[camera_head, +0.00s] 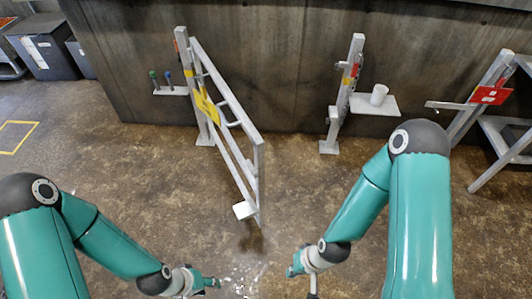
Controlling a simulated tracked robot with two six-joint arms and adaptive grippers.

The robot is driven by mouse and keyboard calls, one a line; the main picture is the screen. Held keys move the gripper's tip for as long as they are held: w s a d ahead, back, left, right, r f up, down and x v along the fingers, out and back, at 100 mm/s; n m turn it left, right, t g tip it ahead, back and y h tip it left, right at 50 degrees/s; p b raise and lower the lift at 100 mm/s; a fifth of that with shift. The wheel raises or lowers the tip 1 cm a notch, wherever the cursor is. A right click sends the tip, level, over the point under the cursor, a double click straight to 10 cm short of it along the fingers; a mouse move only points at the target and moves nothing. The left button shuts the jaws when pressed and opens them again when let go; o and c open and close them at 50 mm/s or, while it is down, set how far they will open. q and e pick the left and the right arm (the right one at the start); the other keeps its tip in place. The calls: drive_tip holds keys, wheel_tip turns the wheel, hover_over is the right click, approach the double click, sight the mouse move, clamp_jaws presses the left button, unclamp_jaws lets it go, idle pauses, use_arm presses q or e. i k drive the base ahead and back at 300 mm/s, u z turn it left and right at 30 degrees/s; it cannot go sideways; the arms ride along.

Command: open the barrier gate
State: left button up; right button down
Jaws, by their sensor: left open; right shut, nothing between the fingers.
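The barrier gate (230,110) is a grey metal frame with a yellow sign, joined to the left post (197,100). It stands swung out from the wall toward me, with its free end apart from the right post (344,95). A small pale plate sits low on its free end. My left gripper (212,284) is open at the bottom, in front of and below the gate's free end, not touching it. My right gripper (291,271) is shut and empty, to the right of the gate's free end and apart from it. Its fingers show only small.
A shelf with a white cup (379,95) is beside the right post. Metal stairs (500,125) with a red sign stand at right, dark bins (45,45) at far left. The gap between the posts is clear.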

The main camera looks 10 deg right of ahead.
sight(247, 208)
drive_tip(key=z, duration=0.05)
drive_tip(key=i, duration=1)
drive_tip(key=u, duration=0.1)
